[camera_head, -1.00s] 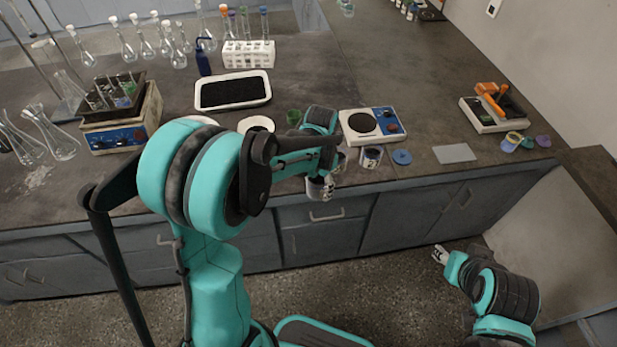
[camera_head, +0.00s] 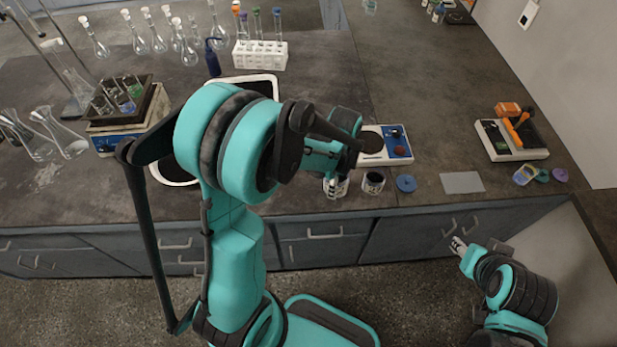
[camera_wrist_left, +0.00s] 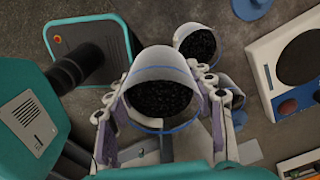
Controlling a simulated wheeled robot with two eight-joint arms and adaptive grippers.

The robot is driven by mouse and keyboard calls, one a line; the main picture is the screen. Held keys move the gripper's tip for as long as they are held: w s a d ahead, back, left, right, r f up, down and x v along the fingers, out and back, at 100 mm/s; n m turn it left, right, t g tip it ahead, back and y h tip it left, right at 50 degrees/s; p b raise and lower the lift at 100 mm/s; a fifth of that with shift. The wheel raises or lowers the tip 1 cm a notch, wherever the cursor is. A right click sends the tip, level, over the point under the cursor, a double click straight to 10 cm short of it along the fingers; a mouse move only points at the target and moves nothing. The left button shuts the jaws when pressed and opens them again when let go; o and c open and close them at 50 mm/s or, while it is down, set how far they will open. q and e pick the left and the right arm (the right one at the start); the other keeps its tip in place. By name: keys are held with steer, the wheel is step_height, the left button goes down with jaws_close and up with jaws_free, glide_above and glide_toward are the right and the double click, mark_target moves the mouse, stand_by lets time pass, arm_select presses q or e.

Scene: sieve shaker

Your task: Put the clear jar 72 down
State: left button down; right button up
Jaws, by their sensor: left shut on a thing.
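The clear jar 72 (camera_wrist_left: 165,65) is filled with dark grains. My left gripper (camera_head: 333,186) is shut on it, with a finger on either side of its wall in the left wrist view. In the head view the jar (camera_head: 343,188) is at the front edge of the counter, just left of a similar jar (camera_head: 373,183) of dark grains. The left wrist view also shows this second jar (camera_wrist_left: 200,43), close beside the held one. Whether the held jar touches the counter cannot be told. My right gripper (camera_head: 458,246) hangs in front of the cabinets, too small to read.
A blue lid (camera_head: 405,183) and a grey pad (camera_head: 462,182) lie right of the jars. A white device with a dark round plate (camera_head: 397,145) stands behind them. An orange-topped device (camera_head: 510,138) and small coloured lids stand farther right. My left arm hides part of the counter.

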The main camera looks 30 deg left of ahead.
arm_select(q)
steer(key=b, duration=0.3)
glide_above(301, 192)
step_height(301, 192, down, 7)
steer(key=shift+r, duration=0.1)
steer(key=shift+f+b, duration=0.65)
steer(key=shift+f, duration=1.35)
steer(key=shift+f, duration=0.1)
steer(key=c, duration=0.6)
jaws_free()
